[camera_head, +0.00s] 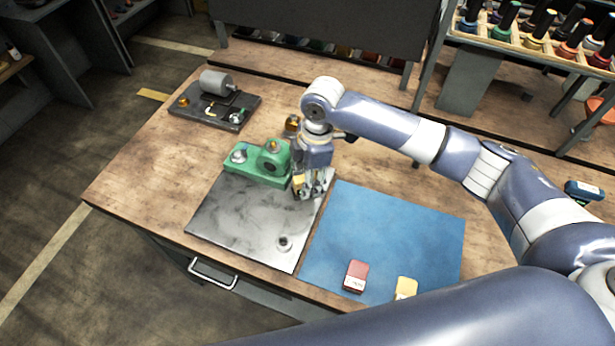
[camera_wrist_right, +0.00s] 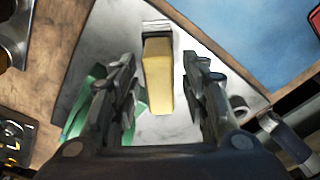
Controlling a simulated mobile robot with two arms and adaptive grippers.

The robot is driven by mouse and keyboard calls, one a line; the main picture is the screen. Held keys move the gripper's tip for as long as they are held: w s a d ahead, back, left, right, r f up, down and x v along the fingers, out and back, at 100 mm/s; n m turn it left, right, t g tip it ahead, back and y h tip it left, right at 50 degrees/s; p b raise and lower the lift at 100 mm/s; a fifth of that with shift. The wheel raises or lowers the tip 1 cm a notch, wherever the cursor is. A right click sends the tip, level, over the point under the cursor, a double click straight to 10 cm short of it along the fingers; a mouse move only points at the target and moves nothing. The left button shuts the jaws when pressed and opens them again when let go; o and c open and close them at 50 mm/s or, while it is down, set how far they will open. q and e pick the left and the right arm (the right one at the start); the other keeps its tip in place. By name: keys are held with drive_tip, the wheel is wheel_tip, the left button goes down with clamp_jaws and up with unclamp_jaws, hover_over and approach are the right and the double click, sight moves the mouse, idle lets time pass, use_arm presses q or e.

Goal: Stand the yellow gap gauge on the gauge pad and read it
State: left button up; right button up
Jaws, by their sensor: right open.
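A yellow block-like gauge (camera_head: 298,181) is at the right edge of the grey metal plate (camera_head: 240,223), beside the green fixture. In the right wrist view the yellow gauge (camera_wrist_right: 158,78) lies between the two fingers, with a dark and pale patch at its far end. My right gripper (camera_head: 308,192) is open around it, with a gap visible on both sides. I cannot tell whether the gauge stands on the plate. A separate gauge pad cannot be made out. A second yellow piece (camera_head: 405,288) lies on the blue mat (camera_head: 392,232). My left gripper is not in view.
A green fixture (camera_head: 258,165) stands at the plate's back edge. A small round metal part (camera_head: 284,243) is near its front corner. A red block (camera_head: 355,276) lies on the blue mat. A dark base with a motor (camera_head: 215,100) stands back left. The mat's middle is clear.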

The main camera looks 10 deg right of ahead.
drive_tip(key=r, duration=0.3)
drive_tip(key=r+b, duration=0.1)
drive_tip(key=r, duration=0.3)
drive_tip(key=d+r+b, duration=0.1)
drive_tip(key=r, duration=0.3)
drive_tip(key=shift+w+d, duration=0.1)
drive_tip(key=shift+d+r, duration=0.1)
drive_tip(key=shift+r, duration=0.55)
